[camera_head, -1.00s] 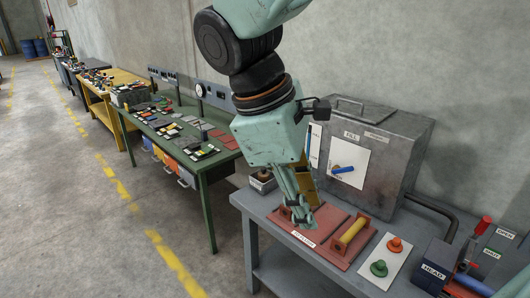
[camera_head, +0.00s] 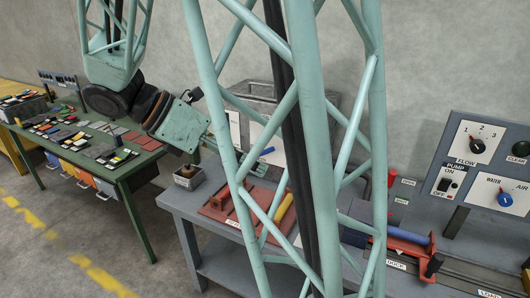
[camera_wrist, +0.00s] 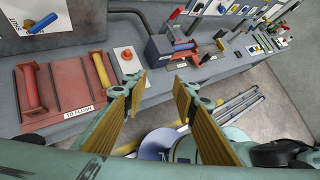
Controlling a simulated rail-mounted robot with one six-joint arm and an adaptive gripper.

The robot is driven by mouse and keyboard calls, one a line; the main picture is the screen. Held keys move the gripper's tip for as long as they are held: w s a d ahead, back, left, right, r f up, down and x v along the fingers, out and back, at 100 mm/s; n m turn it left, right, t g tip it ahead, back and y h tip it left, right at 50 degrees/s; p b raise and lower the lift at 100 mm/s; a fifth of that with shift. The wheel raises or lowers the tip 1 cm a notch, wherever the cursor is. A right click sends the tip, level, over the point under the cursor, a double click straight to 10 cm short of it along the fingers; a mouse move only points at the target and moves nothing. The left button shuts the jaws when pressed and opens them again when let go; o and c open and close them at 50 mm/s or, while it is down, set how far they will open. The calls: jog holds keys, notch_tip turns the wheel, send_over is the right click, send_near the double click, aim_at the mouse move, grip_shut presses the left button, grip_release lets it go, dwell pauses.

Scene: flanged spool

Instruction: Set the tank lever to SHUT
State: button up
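The grey metal tank (camera_head: 262,89) stands at the back of the grey bench, partly hidden by my own lattice structure. A blue lever (camera_head: 267,151) on its white front plate shows between the struts.
A red-handled lever (camera_head: 391,177) with small labels and a pump panel (camera_head: 487,165) stand to the right. A green workbench (camera_head: 124,179) is at left.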

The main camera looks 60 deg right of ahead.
jog(key=w+d+f+n+g+h+b, duration=0.1)
jog(key=w+d+f+n+h, duration=0.25)
jog(key=w+d+n, duration=0.35)
jog(key=w+d+f+n+g+h, duration=0.25)
jog(key=w+d+f+n, duration=0.2)
jog(key=d, duration=0.45)
jog(key=w+d+f+n+t+h, duration=0.2)
jog(key=w+d+f+n+h, duration=0.1)
jog(key=f+n, duration=0.4)
jog(key=w+d+f+n+t+h+b, duration=0.1)
jog(key=w+d+f+n+t+h, duration=0.2)
jog(key=w+d+f+n, duration=0.2)
jog(key=w+f+n, duration=0.2)
jog(key=w+f, duration=0.1)
jog(key=f, duration=0.1)
jog(key=shift+d+f, duration=0.35)
jog(key=shift+d+t, duration=0.1)
jog(key=shift+t, duration=0.15)
jog(key=shift+r+b+x, duration=0.1)
jog(key=shift+b+x, duration=0.5)
jog(key=shift+x, duration=2.8)
jog(key=shift+r+b+x, duration=0.15)
jog(key=shift+b+x, duration=0.45)
jog(key=shift+x, duration=2.75)
jog(key=shift+c, duration=0.7)
grip_shut()
